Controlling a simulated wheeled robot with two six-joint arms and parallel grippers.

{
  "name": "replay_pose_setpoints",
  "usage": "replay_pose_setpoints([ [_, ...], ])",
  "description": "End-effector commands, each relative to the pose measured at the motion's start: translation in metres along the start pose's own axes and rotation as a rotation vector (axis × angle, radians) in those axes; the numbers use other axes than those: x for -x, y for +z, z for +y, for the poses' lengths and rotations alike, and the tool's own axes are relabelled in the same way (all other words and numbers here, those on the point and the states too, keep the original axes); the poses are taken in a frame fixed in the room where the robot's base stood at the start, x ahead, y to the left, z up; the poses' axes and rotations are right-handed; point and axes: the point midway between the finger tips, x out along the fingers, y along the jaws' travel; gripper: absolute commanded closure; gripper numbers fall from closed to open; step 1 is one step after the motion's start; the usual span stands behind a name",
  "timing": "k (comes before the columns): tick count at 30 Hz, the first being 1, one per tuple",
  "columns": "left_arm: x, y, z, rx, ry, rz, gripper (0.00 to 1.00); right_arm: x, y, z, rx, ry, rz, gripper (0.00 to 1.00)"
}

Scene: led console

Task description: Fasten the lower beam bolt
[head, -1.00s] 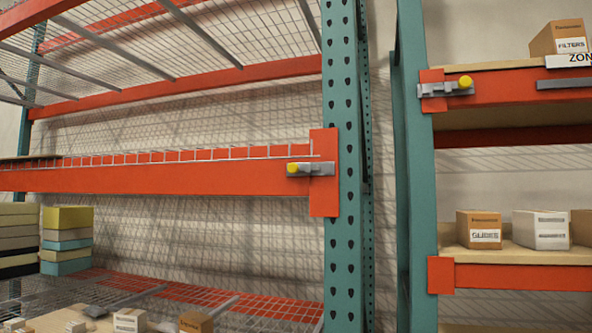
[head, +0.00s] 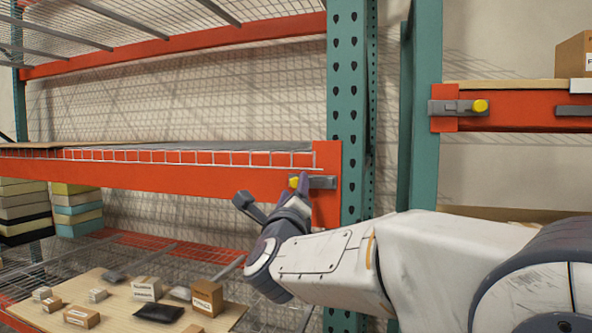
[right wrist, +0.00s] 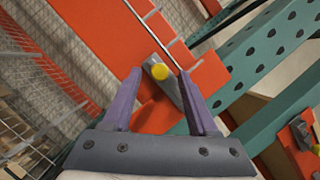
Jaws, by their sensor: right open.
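The lower beam bolt is a grey latch bar (head: 322,182) with a yellow knob (head: 293,181) on the end plate of the left orange beam (head: 150,177). In the right wrist view its yellow knob (right wrist: 160,71) and grey bar (right wrist: 168,93) show between the fingertips, with the bar slanting down to the right. My right gripper (head: 272,194) is open in front of the bolt, and one finger partly covers the latch. In the right wrist view the fingers (right wrist: 158,76) stand on either side of the knob; contact is not visible. My left gripper is out of view.
A similar latch with a yellow knob (head: 480,106) sits higher on the right rack. A teal perforated post (head: 346,120) stands just right of the bolt. Below, a board (head: 115,315) holds several small boxes. A thin wire rail runs along the left beam's top.

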Motion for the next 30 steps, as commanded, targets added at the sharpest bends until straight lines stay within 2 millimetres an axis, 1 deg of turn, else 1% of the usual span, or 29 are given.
replay_pose_setpoints([
  [1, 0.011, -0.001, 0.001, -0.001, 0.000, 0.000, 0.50, -0.011, 0.002, -0.003, 0.003, 0.000, 0.002, 0.41],
  [6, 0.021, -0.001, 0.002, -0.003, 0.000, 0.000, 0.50, -0.029, 0.002, -0.001, 0.002, 0.002, 0.000, 0.41],
  [10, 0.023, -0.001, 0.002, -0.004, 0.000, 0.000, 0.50, -0.034, 0.000, 0.000, 0.002, 0.001, 0.000, 0.41],
  [17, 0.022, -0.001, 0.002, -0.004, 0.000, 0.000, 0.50, -0.034, 0.000, 0.001, 0.001, 0.002, -0.001, 0.41],
  [18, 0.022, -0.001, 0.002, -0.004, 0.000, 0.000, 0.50, -0.034, 0.000, 0.001, 0.001, 0.002, -0.001, 0.49],
  [20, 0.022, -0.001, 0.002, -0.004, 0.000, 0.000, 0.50, -0.034, 0.000, 0.001, 0.001, 0.001, -0.001, 0.72],
  [21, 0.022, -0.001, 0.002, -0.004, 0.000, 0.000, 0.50, -0.034, 0.000, 0.000, 0.001, 0.001, -0.001, 0.87],
  [22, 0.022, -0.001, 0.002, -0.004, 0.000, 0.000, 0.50, -0.034, 0.000, 0.000, 0.001, 0.001, -0.001, 0.98],
  [23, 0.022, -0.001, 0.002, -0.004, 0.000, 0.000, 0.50, -0.034, 0.000, 0.000, 0.001, 0.000, -0.002, 1.00],
  [30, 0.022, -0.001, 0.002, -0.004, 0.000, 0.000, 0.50, -0.034, 0.001, -0.002, 0.000, -0.003, -0.003, 1.00],
])
